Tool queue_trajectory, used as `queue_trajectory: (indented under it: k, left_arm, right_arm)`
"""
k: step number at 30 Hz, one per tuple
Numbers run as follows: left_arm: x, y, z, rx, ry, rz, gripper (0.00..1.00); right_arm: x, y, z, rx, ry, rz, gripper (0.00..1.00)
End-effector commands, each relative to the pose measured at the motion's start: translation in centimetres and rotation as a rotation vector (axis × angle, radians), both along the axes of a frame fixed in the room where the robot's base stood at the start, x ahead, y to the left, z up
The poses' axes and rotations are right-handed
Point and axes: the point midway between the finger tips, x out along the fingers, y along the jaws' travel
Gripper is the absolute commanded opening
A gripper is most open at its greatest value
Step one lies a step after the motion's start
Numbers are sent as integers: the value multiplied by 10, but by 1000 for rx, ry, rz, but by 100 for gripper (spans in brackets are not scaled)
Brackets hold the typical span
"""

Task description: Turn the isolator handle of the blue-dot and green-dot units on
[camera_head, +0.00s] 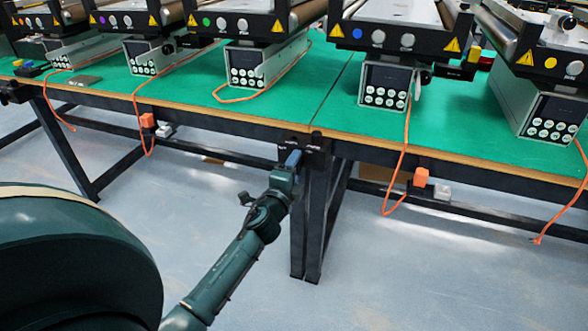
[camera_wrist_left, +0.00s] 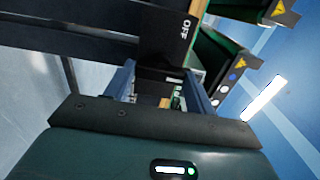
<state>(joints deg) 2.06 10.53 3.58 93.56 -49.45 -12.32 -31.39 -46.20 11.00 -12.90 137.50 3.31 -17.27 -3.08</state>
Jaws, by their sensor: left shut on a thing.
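The blue-dot unit (camera_head: 384,85) stands on the green bench right of the bench joint; its blue dot (camera_head: 357,33) is on the black front rail. The green-dot unit (camera_head: 246,65) stands left of the joint, with its green dot (camera_head: 205,21) on the rail. A black isolator box (camera_head: 318,150) is fixed at the bench edge by the joint. My left gripper (camera_head: 293,158) is at this box, shut on its handle, which the fingers mostly hide. In the left wrist view, the box front (camera_wrist_left: 170,45) reads OFF between the fingers (camera_wrist_left: 160,78). My right gripper is out of view.
Orange cables hang over the bench edge to orange plugs (camera_head: 421,177). Dark bench legs (camera_head: 313,230) stand below the joint. The floor in front is clear.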

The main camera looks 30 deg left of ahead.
Motion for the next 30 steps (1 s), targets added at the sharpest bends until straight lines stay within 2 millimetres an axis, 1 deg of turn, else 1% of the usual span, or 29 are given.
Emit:
queue_trajectory:
  k: [1, 5, 6, 14, 20, 23, 26, 29, 30]
  left_arm:
    - [1, 1, 3, 10, -4, 0, 32]
    - [1, 1, 3, 10, -4, 0, 32]
    - [1, 1, 3, 10, -4, 0, 55]
    - [0, 0, 1, 7, -2, 0, 76]
    - [0, 0, 1, 4, 0, 0, 76]
    - [-3, -1, 0, 3, 1, 0, 76]
    - [-14, -4, 0, 3, 2, -1, 76]
    - [-32, -8, 0, 3, 2, -1, 76]
    - [-41, -10, -1, 2, 3, -1, 76]
  right_arm:
    - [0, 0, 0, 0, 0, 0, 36]
    - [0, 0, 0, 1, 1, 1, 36]
    - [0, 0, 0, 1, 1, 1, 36]
    - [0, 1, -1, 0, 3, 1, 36]
    - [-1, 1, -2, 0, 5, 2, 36]
    - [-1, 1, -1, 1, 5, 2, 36]
    - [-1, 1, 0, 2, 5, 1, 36]
    - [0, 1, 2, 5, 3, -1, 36]
    - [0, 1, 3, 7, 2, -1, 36]
